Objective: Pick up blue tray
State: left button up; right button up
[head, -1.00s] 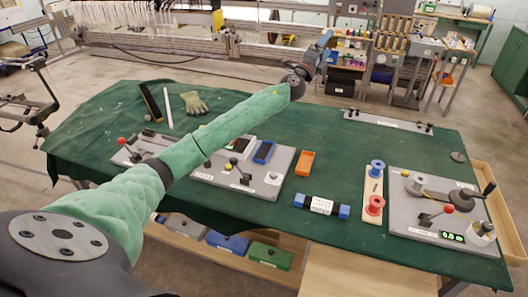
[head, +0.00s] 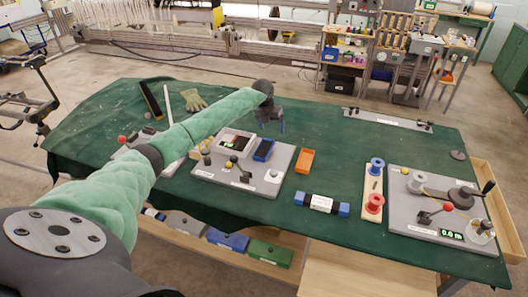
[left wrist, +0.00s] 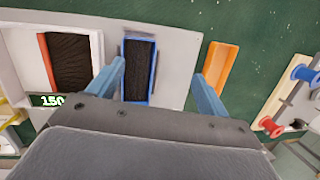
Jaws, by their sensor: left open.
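The blue tray (head: 259,159), a narrow open box with dark contents, lies on the grey board (head: 225,176) near the middle of the green table. It also shows in the left wrist view (left wrist: 154,72), upper middle. My left gripper (head: 273,122) is open and empty, above and a little beyond the tray, pointing down. In the left wrist view its blue-grey fingers (left wrist: 159,70) are spread wide, with the tray showing between them, nearer the left finger. My right gripper is not in view.
An orange tray (head: 305,161) lies right of the board. Left of the blue tray is a scale (head: 232,141) with a lit display. A blue-ended roll (head: 321,204), a wooden spool rack (head: 371,196) and a winder board (head: 425,219) stand further right. The far middle table is clear.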

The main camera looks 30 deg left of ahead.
aim_at(264, 151)
pick_arm(q)
jog(key=shift+s+a+f+n+g+y+p, duration=0.2)
jog(key=shift+s+a+f+g+p, duration=0.1)
jog(key=shift+s+f+g, duration=0.25)
jog(key=shift+s+a+f+n+g+y+p, duration=0.2)
jog(key=shift+s+a+f+g, duration=0.1)
jog(key=shift+s+f, duration=0.4)
jog(key=shift+s+a+f+n+g+y+p, duration=0.1)
jog(key=shift+s+a+f+g+y+p, duration=0.15)
jog(key=shift+s+f+g, duration=0.35)
jog(key=f+p, duration=0.1)
jog(key=f, duration=0.1)
jog(key=f+p, duration=0.1)
jog(key=p, duration=0.1)
jog(key=shift+d+f, duration=0.2)
jog(key=shift+f, duration=0.65)
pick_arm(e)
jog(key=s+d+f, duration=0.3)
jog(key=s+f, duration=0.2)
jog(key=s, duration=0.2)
pick_arm(q)
jog(key=shift+c, duration=0.5)
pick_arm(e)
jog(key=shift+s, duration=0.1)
pick_arm(q)
jog(key=c, duration=1.2)
jog(key=shift+r, duration=0.1)
jog(key=shift+c, duration=0.2)
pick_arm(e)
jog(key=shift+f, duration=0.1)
